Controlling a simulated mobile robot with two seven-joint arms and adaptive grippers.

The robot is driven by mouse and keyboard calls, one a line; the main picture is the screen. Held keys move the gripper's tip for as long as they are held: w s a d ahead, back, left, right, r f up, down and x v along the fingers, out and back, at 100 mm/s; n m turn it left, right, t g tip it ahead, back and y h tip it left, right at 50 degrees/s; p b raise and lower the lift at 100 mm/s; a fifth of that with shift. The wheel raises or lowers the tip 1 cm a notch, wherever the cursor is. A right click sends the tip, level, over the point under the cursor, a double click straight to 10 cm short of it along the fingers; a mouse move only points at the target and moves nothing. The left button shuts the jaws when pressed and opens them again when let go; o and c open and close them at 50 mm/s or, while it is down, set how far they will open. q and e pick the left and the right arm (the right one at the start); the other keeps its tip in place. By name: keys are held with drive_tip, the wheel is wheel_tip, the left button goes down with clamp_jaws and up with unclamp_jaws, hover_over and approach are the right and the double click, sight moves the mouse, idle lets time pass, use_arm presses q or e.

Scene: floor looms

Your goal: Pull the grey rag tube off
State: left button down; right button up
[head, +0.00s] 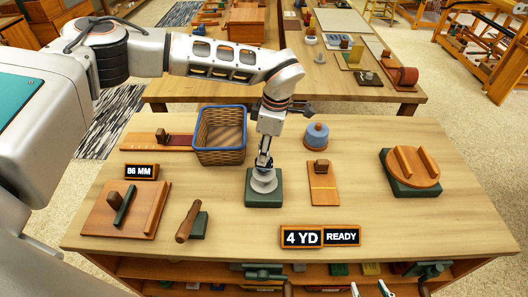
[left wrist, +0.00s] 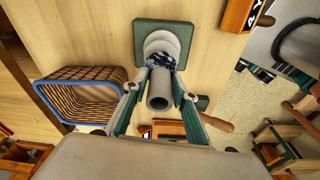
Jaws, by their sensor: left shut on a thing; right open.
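My left gripper (head: 264,166) points down over a dark green block (head: 251,201) with a pale grey rounded piece (head: 264,186) on it. In the left wrist view, the grey tube (left wrist: 159,96) stands between the two fingers with its open end facing the camera. The left fingers are shut on it, just above the pale round piece (left wrist: 163,42). A dark bluish patterned patch shows at the grip. The tube's lower end is hidden, so I cannot tell how it meets the block. My right gripper (head: 370,289) is open and empty, low at the table's front edge.
A blue-rimmed wicker basket (head: 244,148) stands close behind and left of the block. A blue-topped round piece (head: 316,136), a small wooden board (head: 323,190) and a round wooden piece (head: 414,168) lie to the right. Signs (head: 304,237) stand at the front. Bare tabletop lies between.

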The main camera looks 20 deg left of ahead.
use_arm(q)
wheel_tip(320, 180, up, 6)
drive_tip(key=shift+f+p, duration=0.25)
drive_tip(key=shift+p, duration=0.65)
drive_tip(key=shift+a, duration=0.1)
